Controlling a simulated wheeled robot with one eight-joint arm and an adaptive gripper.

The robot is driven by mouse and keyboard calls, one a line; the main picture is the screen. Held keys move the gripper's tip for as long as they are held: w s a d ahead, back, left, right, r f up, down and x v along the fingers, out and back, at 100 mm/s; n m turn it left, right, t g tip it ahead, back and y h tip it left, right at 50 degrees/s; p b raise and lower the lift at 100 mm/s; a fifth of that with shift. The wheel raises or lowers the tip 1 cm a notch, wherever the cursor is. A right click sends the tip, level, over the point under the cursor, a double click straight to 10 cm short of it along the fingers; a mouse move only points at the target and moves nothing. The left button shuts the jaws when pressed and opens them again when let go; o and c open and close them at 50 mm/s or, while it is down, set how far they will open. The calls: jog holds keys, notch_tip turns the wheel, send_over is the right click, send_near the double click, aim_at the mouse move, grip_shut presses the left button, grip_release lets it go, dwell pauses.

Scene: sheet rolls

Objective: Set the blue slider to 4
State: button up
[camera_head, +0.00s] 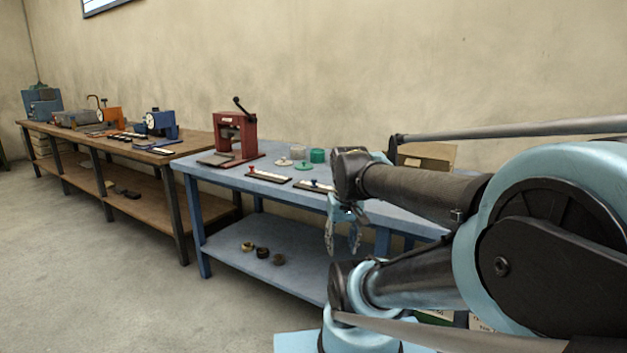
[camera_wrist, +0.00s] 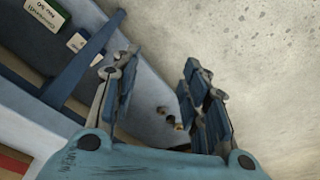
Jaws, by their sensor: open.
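The slider with a blue knob (camera_head: 314,183) lies on the blue table (camera_head: 241,180), just left of my arm in the head view. Its scale is too small to read, so I cannot tell its setting. A similar slider with a red knob (camera_head: 252,170) lies to its left. My gripper (camera_head: 342,252) hangs in front of the table's front edge, pointing down, below and to the right of the blue slider. Its fingers are apart and empty, and they also show in the wrist view (camera_wrist: 165,90). The wrist view does not show the blue slider.
A red press (camera_head: 235,136) stands at the table's left end. Green and clear containers (camera_head: 317,155) and a cardboard box (camera_head: 428,156) stand toward the back. Small round parts (camera_head: 262,252) lie on the lower shelf. A brown workbench (camera_head: 176,150) stands left. The floor in front is clear.

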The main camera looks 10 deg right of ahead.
jog(key=w+r, duration=0.9)
jog(key=r, duration=0.1)
notch_tip(320, 180, up, 14)
jog(key=f+g, duration=0.1)
jog(key=g, duration=0.1)
send_over(314, 179)
jog(key=shift+n, duration=0.3)
jog(key=f, duration=1.6)
jog(key=shift+w+d+f, duration=0.1)
jog(key=shift+w+f, duration=0.2)
jog(key=shift+f, duration=0.1)
grip_shut()
